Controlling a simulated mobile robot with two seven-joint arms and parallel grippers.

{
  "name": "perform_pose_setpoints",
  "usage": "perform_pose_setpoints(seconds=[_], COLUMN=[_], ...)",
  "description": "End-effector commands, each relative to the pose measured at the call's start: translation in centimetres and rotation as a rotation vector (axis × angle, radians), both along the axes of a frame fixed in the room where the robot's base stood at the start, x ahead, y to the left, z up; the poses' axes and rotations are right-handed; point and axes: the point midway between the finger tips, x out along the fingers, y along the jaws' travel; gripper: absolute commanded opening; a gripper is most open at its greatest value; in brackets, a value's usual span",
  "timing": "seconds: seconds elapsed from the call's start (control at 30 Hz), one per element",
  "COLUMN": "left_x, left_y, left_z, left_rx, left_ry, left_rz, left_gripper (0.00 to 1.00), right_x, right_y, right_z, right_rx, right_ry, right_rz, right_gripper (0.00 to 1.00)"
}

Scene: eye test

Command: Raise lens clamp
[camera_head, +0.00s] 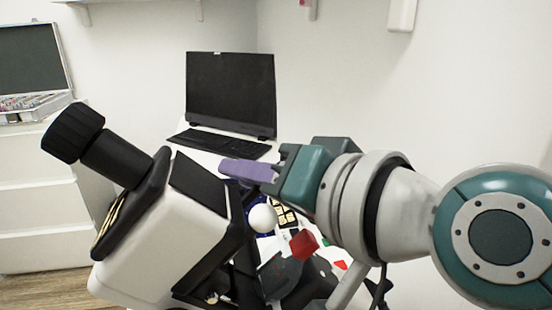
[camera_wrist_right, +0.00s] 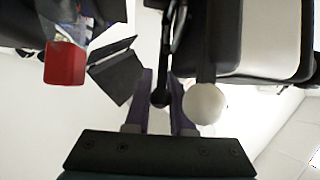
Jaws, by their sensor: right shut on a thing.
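My right gripper (camera_head: 248,171) has purple fingers and reaches in from the right, beside the upper right side of a white and black eye-test instrument (camera_head: 160,245). In the right wrist view, the gripper (camera_wrist_right: 160,100) is shut on a thin black lever (camera_wrist_right: 165,60) with a small black ball end, which lies between the fingers. This lever may be the lens clamp; I cannot tell for sure. In the head view the gripper and instrument hide it. A white ball knob (camera_head: 263,218) hangs below the fingers; it also shows close beside the right finger in the wrist view (camera_wrist_right: 206,103). My left gripper is not in view.
A black eyepiece (camera_head: 110,158) sticks out at the instrument's upper left. A red piece (camera_head: 303,243) is below my right wrist. Behind stand a black screen (camera_head: 230,92) and keyboard (camera_head: 218,143). An open lens case (camera_head: 35,105) lies on white drawers (camera_head: 40,200) at left.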

Motion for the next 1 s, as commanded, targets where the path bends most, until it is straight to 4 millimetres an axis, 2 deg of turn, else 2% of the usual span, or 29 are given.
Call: perform_pose_setpoints(seconds=[0.1, 0.13, 0.37, 0.73, 1.0], left_x=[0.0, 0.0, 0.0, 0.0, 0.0], left_y=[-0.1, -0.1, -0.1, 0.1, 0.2], left_z=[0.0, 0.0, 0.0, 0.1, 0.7], left_rx=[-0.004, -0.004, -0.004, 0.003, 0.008], left_ry=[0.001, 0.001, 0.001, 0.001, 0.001], left_rz=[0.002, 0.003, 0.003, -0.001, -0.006], left_gripper=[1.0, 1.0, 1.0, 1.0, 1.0], right_x=[-0.1, -0.1, 0.0, -0.5, -3.7], right_y=[0.4, 0.4, 0.3, -0.4, -3.7], right_z=[0.7, 0.7, 0.6, 0.6, 1.9], right_rx=[0.014, 0.014, 0.012, 0.009, 0.005], right_ry=[-0.01, -0.011, -0.009, -0.006, -0.007], right_rz=[0.006, 0.006, 0.004, 0.002, 0.003], right_gripper=[0.0, 0.25, 0.51, 0.52, 0.52])
